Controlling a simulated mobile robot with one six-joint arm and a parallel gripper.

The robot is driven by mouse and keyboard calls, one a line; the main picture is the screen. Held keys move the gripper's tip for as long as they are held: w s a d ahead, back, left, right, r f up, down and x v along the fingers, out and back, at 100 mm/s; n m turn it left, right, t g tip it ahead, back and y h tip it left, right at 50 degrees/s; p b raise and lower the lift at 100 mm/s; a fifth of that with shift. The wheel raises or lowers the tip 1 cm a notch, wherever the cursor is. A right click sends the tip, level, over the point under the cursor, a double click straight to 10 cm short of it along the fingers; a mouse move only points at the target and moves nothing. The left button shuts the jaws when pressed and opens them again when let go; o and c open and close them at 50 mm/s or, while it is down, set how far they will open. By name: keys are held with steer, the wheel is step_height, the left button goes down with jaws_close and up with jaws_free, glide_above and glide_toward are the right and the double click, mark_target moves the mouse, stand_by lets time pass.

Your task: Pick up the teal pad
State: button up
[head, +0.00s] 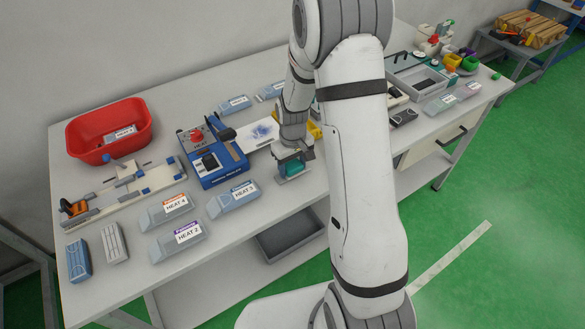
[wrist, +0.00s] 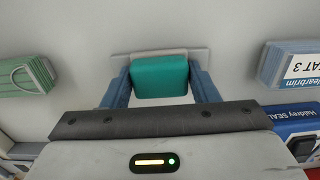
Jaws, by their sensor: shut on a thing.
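The teal pad (wrist: 160,77) is a small block with rounded corners. In the wrist view it sits between the two blue fingers of my gripper (wrist: 164,84), which is shut on it. A pale flat plate (wrist: 124,57) shows just past the pad. In the head view my gripper (head: 293,168) is low over the table near its front edge, with the teal pad (head: 294,169) between its fingers. I cannot tell whether the pad touches the surface under it.
A blue sealing machine (head: 212,160) and a HEAT 3 box (head: 233,199) stand to the left on the table (head: 262,224). Further left are HEAT 4 and HEAT 2 boxes and a red bin (head: 85,145). A grey tray (head: 405,82) stands to the right.

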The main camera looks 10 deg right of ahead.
mark_target(293, 165)
step_height(293, 165, up, 10)
steer(key=shift+r+b, duration=0.1)
steer(key=shift+b, duration=0.55)
steer(key=o, duration=0.5)
steer(key=shift+c, duration=0.2)
steer(key=c, duration=0.4)
steer(key=shift+o, duration=0.2)
steer(key=shift+f, duration=0.2)
